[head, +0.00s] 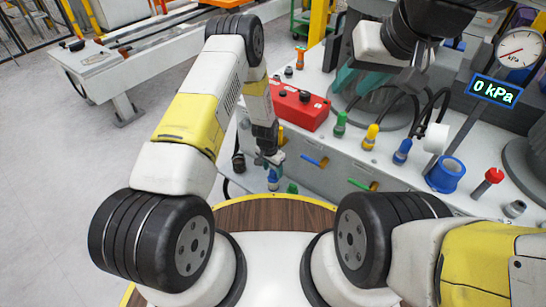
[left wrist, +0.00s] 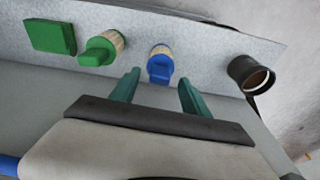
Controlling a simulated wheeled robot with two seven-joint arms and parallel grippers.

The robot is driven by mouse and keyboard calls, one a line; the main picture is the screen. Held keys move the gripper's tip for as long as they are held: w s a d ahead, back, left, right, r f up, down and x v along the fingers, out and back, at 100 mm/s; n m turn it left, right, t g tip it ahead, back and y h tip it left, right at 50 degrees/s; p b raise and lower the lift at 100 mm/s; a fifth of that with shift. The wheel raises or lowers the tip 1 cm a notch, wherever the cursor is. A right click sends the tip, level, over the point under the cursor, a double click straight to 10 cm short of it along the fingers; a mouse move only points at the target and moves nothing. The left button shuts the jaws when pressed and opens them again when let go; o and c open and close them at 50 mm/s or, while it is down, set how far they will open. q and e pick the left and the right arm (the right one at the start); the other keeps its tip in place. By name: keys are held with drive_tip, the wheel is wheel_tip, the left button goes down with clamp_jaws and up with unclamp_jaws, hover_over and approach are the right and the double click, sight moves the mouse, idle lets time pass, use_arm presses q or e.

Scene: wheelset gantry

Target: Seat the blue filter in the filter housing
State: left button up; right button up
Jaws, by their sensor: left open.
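The blue filter (left wrist: 160,65) has a blue grip and a pale pleated body. It is on the grey panel, and in the head view it shows as a small blue piece (head: 273,180) under my left gripper. My left gripper (head: 270,161) is open, its teal fingertips (left wrist: 158,82) apart on either side of the filter's grip, seemingly just short of it. A black open cup, seemingly the filter housing (left wrist: 250,76), is to the right of the filter in the left wrist view. My right gripper (head: 355,88) is over the bench with its teal fingers apart.
A green filter (left wrist: 100,48) and a green block (left wrist: 50,37) are left of the blue filter in the wrist view. A red box (head: 300,108), several coloured fittings and a 0 kPa display (head: 495,90) are on the bench.

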sight(273, 180)
use_arm(q)
wheel_tip(273, 180, down, 2)
drive_tip(key=shift+w+d+f, duration=0.1)
drive_tip(key=shift+w+f, duration=0.05)
clamp_jaws()
idle(1.4)
